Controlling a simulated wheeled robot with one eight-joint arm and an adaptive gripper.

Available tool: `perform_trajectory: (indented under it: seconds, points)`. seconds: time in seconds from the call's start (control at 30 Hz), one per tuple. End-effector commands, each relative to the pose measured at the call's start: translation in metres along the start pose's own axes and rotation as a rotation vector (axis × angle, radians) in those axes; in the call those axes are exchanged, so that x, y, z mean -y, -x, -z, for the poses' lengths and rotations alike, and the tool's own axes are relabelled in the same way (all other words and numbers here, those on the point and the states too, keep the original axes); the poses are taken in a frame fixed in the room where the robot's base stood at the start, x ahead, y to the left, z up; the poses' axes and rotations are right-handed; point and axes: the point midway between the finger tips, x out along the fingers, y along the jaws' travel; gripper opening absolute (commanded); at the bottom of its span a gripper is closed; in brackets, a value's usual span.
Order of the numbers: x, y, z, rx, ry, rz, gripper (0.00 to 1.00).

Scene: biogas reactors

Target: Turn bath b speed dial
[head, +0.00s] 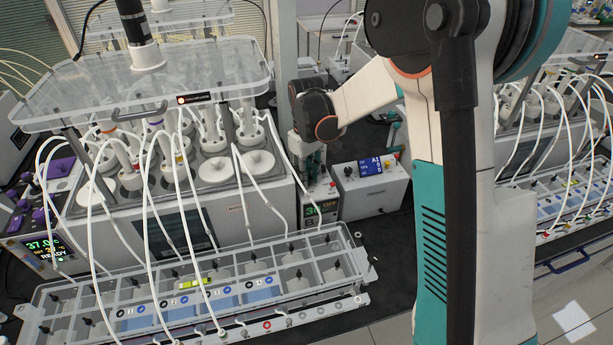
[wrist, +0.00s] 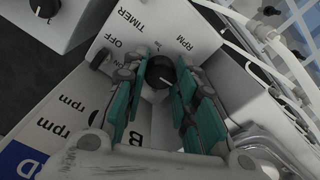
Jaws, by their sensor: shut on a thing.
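The speed dial (wrist: 162,72) is a round black knob with a pale pointer line, beside the RPM mark on a white control box (wrist: 200,35). In the wrist view, the teal fingers of my gripper (wrist: 157,84) stand on both sides of the dial and are shut on it. In the head view, my gripper (head: 310,158) points down at the small control box, whose lit display (head: 315,209) reads partly "OFF". The dial is hidden there by my gripper. A letter "B" shows on the box front in the wrist view, partly covered by my gripper.
A white unit with a blue screen (head: 371,166) stands right of the control box. The reactor bath (head: 220,222) with white tubes stands at left. A clear rack (head: 335,262) lies in front. A small black switch (wrist: 99,58) sits near OFF.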

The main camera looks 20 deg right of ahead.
Motion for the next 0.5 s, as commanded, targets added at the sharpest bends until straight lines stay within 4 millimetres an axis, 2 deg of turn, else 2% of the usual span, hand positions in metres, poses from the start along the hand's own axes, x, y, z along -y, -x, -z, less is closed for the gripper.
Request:
perform_trajectory:
  seconds: [0.5]
  points:
    - [-0.0002, -0.0004, 0.0004, -0.001, -0.463, 0.000, 0.02]
